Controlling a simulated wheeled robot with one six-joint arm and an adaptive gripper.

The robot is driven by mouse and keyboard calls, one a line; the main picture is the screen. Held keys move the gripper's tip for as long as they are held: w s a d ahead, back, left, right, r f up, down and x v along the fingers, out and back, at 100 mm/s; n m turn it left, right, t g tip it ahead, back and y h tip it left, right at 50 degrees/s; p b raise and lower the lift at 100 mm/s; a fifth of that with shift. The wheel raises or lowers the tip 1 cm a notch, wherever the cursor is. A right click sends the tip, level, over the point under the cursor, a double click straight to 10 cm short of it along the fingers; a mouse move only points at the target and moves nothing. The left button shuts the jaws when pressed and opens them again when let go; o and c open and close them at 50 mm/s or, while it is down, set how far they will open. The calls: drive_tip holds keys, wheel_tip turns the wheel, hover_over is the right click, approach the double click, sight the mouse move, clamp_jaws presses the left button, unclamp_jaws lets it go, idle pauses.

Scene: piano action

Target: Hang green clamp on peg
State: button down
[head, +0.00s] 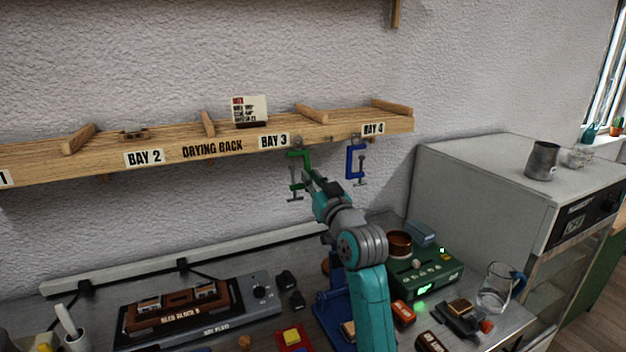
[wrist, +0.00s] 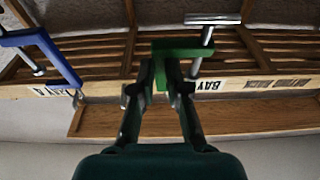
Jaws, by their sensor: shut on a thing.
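The green clamp (head: 298,154) is upright just below the BAY 3 label, with its screw hanging down on the left. My gripper (head: 309,174) is shut on its green frame from the lower right. In the wrist view, the gripper (wrist: 160,76) has the green clamp (wrist: 185,49) between its fingertips, in front of the rack edge. A small metal peg (head: 297,141) shows at the rack's front edge, right at the clamp's top. I cannot tell whether the clamp touches it or rests on it.
A blue clamp (head: 351,160) hangs under BAY 4, right of my gripper; it also shows in the wrist view (wrist: 38,42). The wooden drying rack (head: 215,147) runs along the wall.

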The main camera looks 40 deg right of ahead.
idle(0.4)
drive_tip(key=c, duration=1.1)
unclamp_jaws()
drive_tip(key=shift+s, duration=0.1)
drive_tip(key=v, duration=1.2)
